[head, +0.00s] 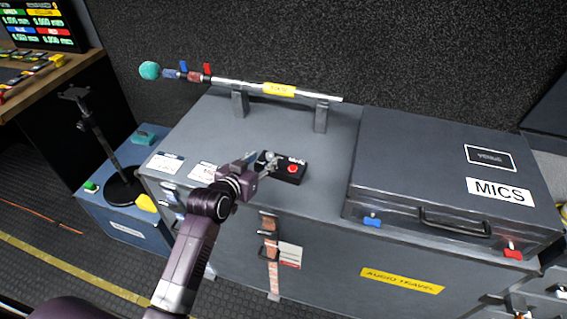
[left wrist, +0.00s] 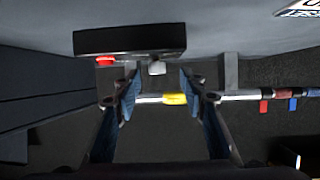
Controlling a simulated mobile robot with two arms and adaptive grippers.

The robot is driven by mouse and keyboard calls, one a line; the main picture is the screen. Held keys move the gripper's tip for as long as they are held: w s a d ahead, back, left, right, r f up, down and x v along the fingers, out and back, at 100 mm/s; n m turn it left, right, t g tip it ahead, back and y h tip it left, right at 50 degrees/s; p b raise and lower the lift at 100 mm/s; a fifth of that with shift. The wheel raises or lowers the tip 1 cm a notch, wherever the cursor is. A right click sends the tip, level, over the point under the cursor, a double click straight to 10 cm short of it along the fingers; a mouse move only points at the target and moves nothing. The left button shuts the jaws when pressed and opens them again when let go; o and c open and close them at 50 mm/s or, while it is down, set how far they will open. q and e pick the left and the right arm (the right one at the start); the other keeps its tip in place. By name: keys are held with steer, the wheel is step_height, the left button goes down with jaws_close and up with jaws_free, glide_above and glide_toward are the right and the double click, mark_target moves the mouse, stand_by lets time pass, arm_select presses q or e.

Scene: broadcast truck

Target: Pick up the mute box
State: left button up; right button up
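The mute box (head: 290,172) is a small black box with a red button and a pale switch or knob. It lies on the top of the grey equipment case. My left gripper (head: 268,161) is at its left end in the head view, overlapping part of it. In the left wrist view the mute box (left wrist: 120,40) is just beyond the fingertips. My left gripper (left wrist: 160,72) is open there, with a clear gap between its fingers and the pale knob in line with that gap. I cannot tell whether the fingers touch the box. My right gripper is not in view.
A closed MICS case (head: 400,150) stands to the right on the grey equipment case (head: 335,143). Behind is a boom pole (head: 235,84) on two brackets. Paper labels (head: 165,163) lie at the left. A small stand (head: 100,140) is on a blue case further left.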

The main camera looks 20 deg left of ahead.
mark_target(270, 154)
arm_select(q)
steer(key=shift+w+d+f, duration=0.1)
steer(key=shift+w+d, duration=0.15)
steer(key=shift+w, duration=0.55)
steer(key=x, duration=0.3)
steer(key=shift+w+d+f, duration=0.1)
steer(key=shift+f, duration=0.05)
steer(key=shift+w+f, duration=0.1)
steer(key=shift+w, duration=0.1)
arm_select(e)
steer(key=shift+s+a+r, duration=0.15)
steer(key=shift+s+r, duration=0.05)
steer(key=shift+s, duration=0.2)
arm_select(q)
steer(key=c, duration=0.5)
jaws_close()
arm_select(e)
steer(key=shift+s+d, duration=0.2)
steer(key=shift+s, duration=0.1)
